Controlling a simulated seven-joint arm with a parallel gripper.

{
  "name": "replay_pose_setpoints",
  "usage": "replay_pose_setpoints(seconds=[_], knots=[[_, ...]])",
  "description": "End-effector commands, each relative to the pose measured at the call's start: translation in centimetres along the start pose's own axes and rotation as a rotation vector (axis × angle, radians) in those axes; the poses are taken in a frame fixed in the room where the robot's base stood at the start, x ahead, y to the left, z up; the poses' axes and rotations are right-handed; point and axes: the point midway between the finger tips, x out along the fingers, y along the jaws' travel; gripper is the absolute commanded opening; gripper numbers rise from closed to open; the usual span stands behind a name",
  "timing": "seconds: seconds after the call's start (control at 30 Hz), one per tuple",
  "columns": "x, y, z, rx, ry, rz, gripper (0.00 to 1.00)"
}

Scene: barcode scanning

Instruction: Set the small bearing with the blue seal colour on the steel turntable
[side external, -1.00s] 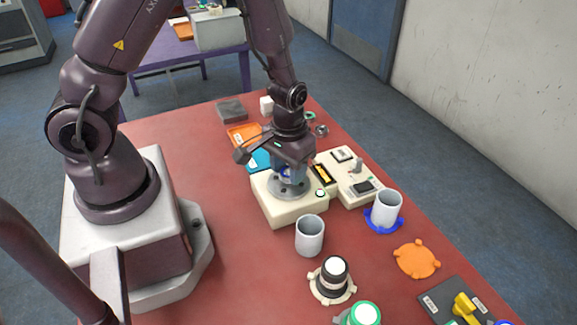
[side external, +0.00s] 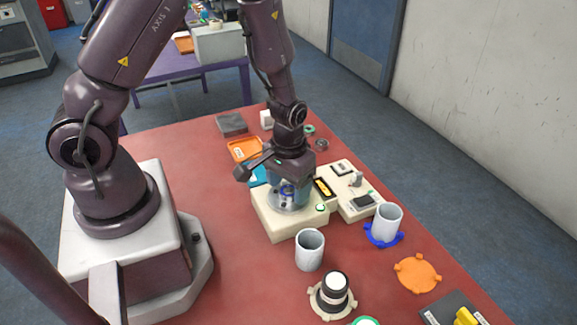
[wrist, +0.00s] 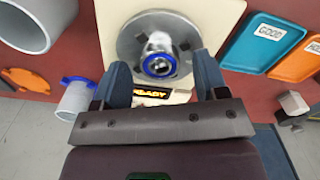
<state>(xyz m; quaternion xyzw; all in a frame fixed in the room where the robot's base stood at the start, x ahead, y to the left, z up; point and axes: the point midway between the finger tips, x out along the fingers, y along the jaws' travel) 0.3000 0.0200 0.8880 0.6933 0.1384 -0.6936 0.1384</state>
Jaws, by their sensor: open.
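The small bearing with the blue seal (wrist: 158,65) sits on the steel turntable (wrist: 128,45), a round grey disc on a cream unit, toward its near side in the wrist view. In the side view the bearing (side external: 287,191) shows partly, behind and between my fingers. My gripper (wrist: 162,72) is open, its two blue-grey fingers on either side of the bearing with gaps visible. In the side view my gripper (side external: 289,186) is low over the turntable (side external: 290,207). Whether the bearing stands at the disc's centre is partly hidden.
A grey cup (side external: 310,252) stands close in front of the cream unit. Another cup (side external: 388,222) stands in a blue ring at right. A blue tray labelled GOOD (wrist: 265,42) and an orange tray (wrist: 298,60) lie beside the unit. The red table is clear toward my base.

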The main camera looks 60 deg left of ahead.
Motion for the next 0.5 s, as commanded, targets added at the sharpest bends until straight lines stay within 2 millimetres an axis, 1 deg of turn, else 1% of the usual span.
replay_pose_setpoints(seconds=[0.17, 0.4, 0.5], knots=[[-2.7, 0.1, -0.1, 0.005, 0.007, 0.002, 0.67], [-7.9, 0.1, -0.1, 0.004, 0.007, 0.005, 0.67], [-9.8, 0.1, -0.1, 0.003, 0.006, 0.004, 0.67]])
